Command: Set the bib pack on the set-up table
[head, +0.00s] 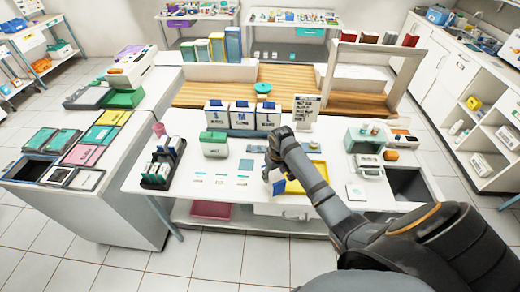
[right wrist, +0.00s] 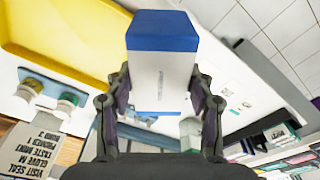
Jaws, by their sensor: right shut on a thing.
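My right gripper (head: 274,172) is over the white set-up table (head: 203,165) in the head view, at the left side of the yellow tray. It is shut on a blue and white pack, which I take to be the bib pack (right wrist: 161,80). In the right wrist view the fingers (right wrist: 160,92) clasp its two sides. My left gripper is out of view.
The yellow tray (head: 318,170) lies beside my gripper; my arm hides part of it. Boxes marked S, M and L (head: 242,116) and a sign (head: 306,108) stand behind. A green-lidded container (head: 215,145), a dark rack (head: 158,178) and small labels are to the left.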

